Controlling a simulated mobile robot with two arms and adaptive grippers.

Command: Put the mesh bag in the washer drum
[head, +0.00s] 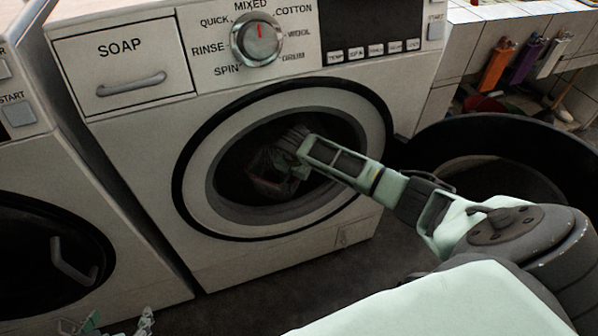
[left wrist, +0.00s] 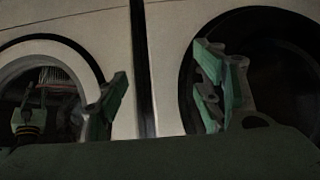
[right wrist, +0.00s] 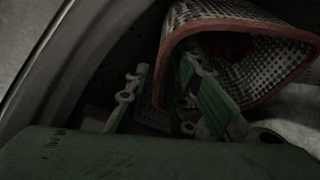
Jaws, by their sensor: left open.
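The mesh bag (right wrist: 240,50), grey mesh with a red-brown rim, is inside the middle washer's drum (right wrist: 75,75). In the head view it is a dark, partly hidden shape in the round washer opening (head: 228,175). My right gripper (head: 290,150) reaches through that opening. In the right wrist view its fingers (right wrist: 163,85) are apart, with dark drum wall showing between them. The right finger is at the bag's rim and overlaps it; contact is unclear. My left gripper (left wrist: 162,75) is open and empty, low in front of the washers.
A second washer (head: 50,235) with a dark door stands at the left. A large black tub (head: 500,130) stands at the right of the middle washer. Grey floor (head: 265,290) lies in front.

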